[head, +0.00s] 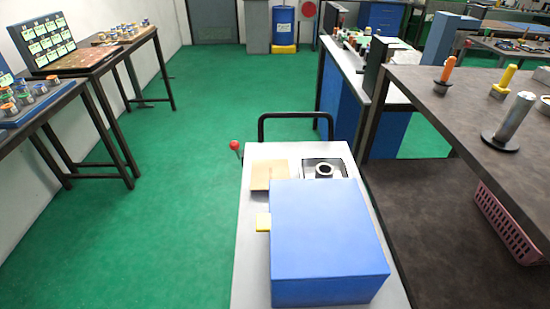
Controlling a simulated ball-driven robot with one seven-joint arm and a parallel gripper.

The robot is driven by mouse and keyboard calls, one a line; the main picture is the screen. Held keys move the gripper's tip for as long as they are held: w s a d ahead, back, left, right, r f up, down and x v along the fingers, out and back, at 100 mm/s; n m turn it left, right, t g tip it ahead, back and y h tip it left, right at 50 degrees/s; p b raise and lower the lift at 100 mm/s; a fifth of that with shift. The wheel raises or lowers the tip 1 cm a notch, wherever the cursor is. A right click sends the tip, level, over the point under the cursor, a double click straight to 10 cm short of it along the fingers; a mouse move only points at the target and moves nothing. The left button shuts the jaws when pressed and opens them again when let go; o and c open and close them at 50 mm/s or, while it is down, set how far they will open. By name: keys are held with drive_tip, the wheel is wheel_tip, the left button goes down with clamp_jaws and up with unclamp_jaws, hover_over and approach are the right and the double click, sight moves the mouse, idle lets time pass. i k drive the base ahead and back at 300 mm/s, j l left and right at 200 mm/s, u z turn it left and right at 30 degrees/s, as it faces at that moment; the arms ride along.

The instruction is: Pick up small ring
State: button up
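A small grey ring-shaped piece with a dark hole (324,170) sits in a square recess at the far right of a grey-topped bench or cart (250,255). Several small round pieces with coloured tops (25,98) stand on a blue tray at the far left. More lie on the table behind it. I cannot tell from this view which of these is the small ring. My gripper is not in view.
A large blue box (325,240) covers much of the grey top. A tan plate (269,176) and a yellow block (263,222) lie beside it. A brown table (440,115) on the right holds upright pegs and a metal post (513,122). Green floor (200,200) is clear on the left.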

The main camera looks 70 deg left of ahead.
sight(323, 170)
drive_tip(key=u, duration=1.5)
drive_tip(key=k, duration=0.6)
drive_tip(key=k+z, duration=0.35)
drive_tip(key=z, duration=0.15)
drive_tip(key=k+l+z, duration=0.2)
drive_tip(key=z, duration=0.25)
drive_tip(key=i+j+z, duration=0.25)
drive_tip(key=j, duration=0.6)
drive_tip(key=j+z, duration=0.25)
drive_tip(key=j, duration=1.5)
drive_tip(key=i+j, duration=0.15)
drive_tip(key=j, duration=1.7)
